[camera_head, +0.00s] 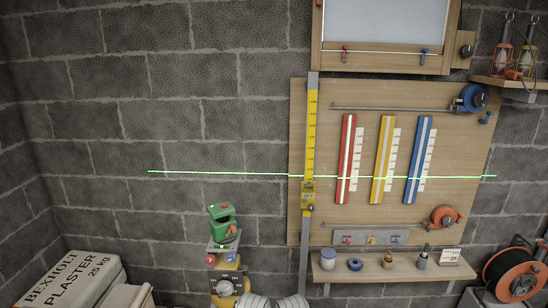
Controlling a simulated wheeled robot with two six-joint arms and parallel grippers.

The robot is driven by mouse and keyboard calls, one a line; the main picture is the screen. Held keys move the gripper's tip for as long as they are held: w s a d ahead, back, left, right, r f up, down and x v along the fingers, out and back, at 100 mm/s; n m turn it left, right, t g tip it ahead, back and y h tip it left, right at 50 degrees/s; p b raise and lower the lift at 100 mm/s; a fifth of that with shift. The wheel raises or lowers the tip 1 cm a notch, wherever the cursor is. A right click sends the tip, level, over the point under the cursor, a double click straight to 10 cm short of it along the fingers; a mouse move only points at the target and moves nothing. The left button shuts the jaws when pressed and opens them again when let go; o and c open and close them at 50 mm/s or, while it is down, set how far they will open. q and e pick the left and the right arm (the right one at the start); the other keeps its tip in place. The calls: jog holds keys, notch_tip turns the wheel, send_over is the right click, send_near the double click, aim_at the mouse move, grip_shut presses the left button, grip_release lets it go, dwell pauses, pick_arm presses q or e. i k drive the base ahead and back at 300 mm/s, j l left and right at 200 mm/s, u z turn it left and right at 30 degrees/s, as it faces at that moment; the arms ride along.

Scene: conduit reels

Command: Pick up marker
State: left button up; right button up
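No marker can be told for certain at this size. A small red item (345,53) and a small blue item (424,55) sit at the lower edge of the framed board (385,22), high on the wall; I cannot tell what they are. Several small items stand on the lower wooden shelf (375,272), among them a dark upright one (423,258) that is too small to name. Neither of my grippers shows in this view.
A wooden panel (465,150) holds red, yellow and blue strips. A tall yellow-faced rule (310,140) stands at its left. A green device (222,222) stands at lower centre, plaster bags (75,280) at lower left, an orange reel (515,272) at lower right.

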aim_at(426, 249)
jog(key=i+l+z, duration=0.3)
jog(key=i+l, duration=0.85)
jog(key=l, duration=0.15)
jog(key=i+l+z, duration=0.25)
jog(key=i+l, duration=0.85)
jog(key=i, duration=0.15)
jog(key=u, duration=1.4)
jog(key=z, duration=0.85)
